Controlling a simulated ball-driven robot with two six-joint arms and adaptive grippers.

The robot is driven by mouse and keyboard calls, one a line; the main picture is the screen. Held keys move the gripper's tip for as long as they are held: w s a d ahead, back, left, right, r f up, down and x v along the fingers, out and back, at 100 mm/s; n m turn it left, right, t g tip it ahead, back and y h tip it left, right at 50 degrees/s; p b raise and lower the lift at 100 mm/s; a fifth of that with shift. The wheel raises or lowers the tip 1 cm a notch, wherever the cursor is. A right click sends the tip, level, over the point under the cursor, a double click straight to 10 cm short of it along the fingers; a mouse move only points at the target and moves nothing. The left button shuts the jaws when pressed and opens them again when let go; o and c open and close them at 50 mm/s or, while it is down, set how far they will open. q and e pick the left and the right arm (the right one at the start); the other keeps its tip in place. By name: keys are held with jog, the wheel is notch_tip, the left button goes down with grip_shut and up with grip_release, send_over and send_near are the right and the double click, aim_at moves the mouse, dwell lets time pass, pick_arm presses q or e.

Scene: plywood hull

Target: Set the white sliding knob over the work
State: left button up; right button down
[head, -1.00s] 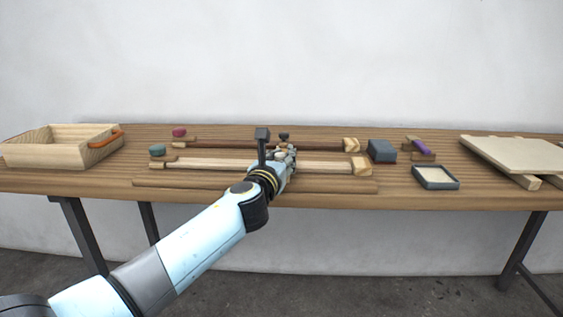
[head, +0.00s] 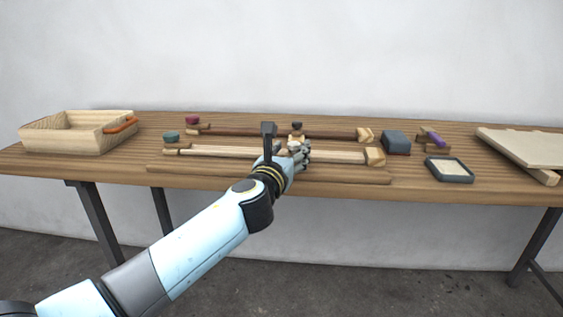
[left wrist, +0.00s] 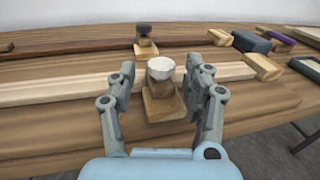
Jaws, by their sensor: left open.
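The white sliding knob (left wrist: 161,68) sits on a small wooden block (left wrist: 162,100) on the pale wooden rail (left wrist: 60,90). In the left wrist view it stands upright between the two fingers of my left gripper (left wrist: 161,85), with a gap on each side. In the head view the knob (head: 294,144) is partly hidden by my left gripper (head: 298,150), which is open at the middle of the pale rail (head: 220,153). What counts as the work cannot be told for certain. My right gripper is in neither view.
Behind lies a dark brown rail (head: 250,132) with a black knob (left wrist: 143,29). Teal (head: 171,136) and maroon (head: 192,120) knobs are at the left, beside a wooden box (head: 75,133). A dark block (head: 396,143) and a shallow tray (head: 449,169) are at the right.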

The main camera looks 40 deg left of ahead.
pick_arm(q)
jog(key=v, duration=0.8)
jog(key=shift+s, duration=0.35)
jog(key=shift+d, duration=0.1)
